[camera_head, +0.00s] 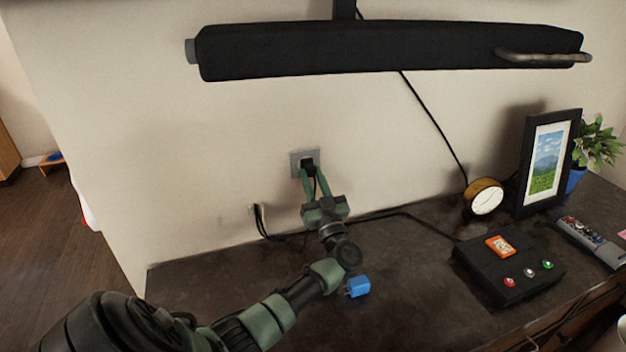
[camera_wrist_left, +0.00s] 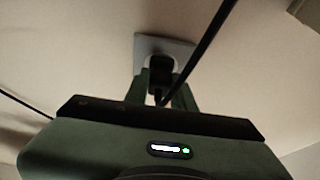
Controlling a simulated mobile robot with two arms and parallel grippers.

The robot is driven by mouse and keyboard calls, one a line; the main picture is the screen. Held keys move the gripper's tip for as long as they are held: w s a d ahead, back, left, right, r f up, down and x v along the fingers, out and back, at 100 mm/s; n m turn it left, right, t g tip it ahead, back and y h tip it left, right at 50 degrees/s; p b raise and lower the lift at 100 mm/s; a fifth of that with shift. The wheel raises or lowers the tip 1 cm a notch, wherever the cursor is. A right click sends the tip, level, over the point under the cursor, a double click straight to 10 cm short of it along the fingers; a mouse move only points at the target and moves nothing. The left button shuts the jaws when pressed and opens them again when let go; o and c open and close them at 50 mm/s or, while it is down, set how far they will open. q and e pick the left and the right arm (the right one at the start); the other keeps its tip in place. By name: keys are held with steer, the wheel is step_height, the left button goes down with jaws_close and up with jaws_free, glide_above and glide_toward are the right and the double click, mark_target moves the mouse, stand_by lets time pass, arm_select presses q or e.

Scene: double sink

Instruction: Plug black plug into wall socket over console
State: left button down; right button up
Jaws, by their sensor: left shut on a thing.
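The wall socket (camera_head: 297,156) is a grey plate on the wall above the console top (camera_head: 210,285). My left gripper (camera_head: 311,172) is shut on the black plug (camera_head: 308,163) and holds it at the socket plate. In the left wrist view the plug (camera_wrist_left: 159,68) sits over the middle of the socket plate (camera_wrist_left: 178,46), between the fingertips of my left gripper (camera_wrist_left: 160,85). I cannot tell how deep the plug sits. A black cable hangs from the plug across the gripper. My right gripper is not in view.
A blue block (camera_head: 357,286) lies by my left arm. A black console box with buttons (camera_head: 508,266), a round clock (camera_head: 484,197), a picture frame (camera_head: 546,165) and a plant (camera_head: 597,143) stand at right. A black bar (camera_head: 390,48) hangs above. Another cable outlet (camera_head: 257,209) is lower left.

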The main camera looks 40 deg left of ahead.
arm_select(q)
steer(key=c, duration=1.1)
jaws_free()
steer(key=b+v, duration=0.1)
steer(key=v, duration=0.6)
steer(key=shift+s+d+f, duration=0.15)
steer(key=shift+s+d, duration=0.05)
steer(key=shift+d, duration=0.1)
